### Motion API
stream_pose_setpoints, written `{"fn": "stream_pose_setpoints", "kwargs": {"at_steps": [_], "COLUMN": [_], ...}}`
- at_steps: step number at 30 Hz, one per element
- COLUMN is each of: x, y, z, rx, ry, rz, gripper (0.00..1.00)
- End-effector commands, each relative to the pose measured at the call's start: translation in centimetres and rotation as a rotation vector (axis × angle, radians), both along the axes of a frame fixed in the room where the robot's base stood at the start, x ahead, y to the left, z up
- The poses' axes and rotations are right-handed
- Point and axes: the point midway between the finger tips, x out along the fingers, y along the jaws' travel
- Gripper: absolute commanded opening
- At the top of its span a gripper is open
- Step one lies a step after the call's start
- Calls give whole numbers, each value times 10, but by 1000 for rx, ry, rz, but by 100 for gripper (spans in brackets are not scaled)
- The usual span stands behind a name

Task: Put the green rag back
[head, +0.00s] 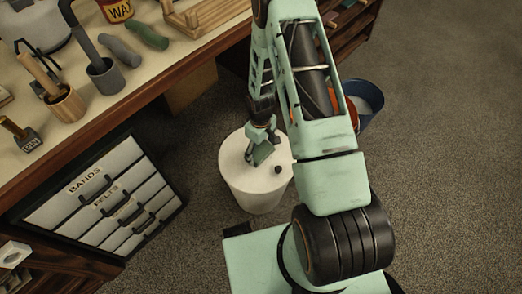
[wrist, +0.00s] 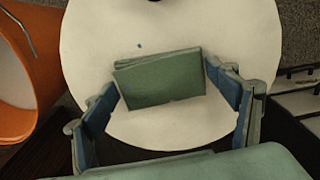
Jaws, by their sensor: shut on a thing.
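The green rag (wrist: 160,79) is a folded, flat green cloth. In the wrist view it lies between the two blue-padded fingers of my gripper (wrist: 164,88), which is shut on it. In the head view my gripper (head: 262,148) points down over the white round top of a bin-like container (head: 257,197), and a bit of the rag (head: 263,154) shows below the fingers. I cannot tell whether the rag touches that top. A small dark knob (head: 278,170) stands on the white top, beside the rag.
A blue bin (head: 368,105) and an orange container (wrist: 22,65) stand close by. A drawer cabinet (head: 105,195) labelled BANDS and FELTS is at the left, under a workbench (head: 160,75) with tools, a WAX tin (head: 116,10) and a green elongated object (head: 147,36). Carpet is clear at lower left of the container.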

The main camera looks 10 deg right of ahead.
Motion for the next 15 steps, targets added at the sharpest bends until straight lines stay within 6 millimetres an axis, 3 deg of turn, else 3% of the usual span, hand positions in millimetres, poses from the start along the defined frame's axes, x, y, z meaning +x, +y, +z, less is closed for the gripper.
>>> {"fn": "stream_pose_setpoints", "kwargs": {"at_steps": [9, 10, 15], "x": [0, 0, 0], "y": [0, 0, 0], "z": [-3, -2, -1], "rx": [0, 0, 0], "ry": [-1, -1, -1], "rz": [0, 0, 0], "gripper": [70, 83, 98]}}
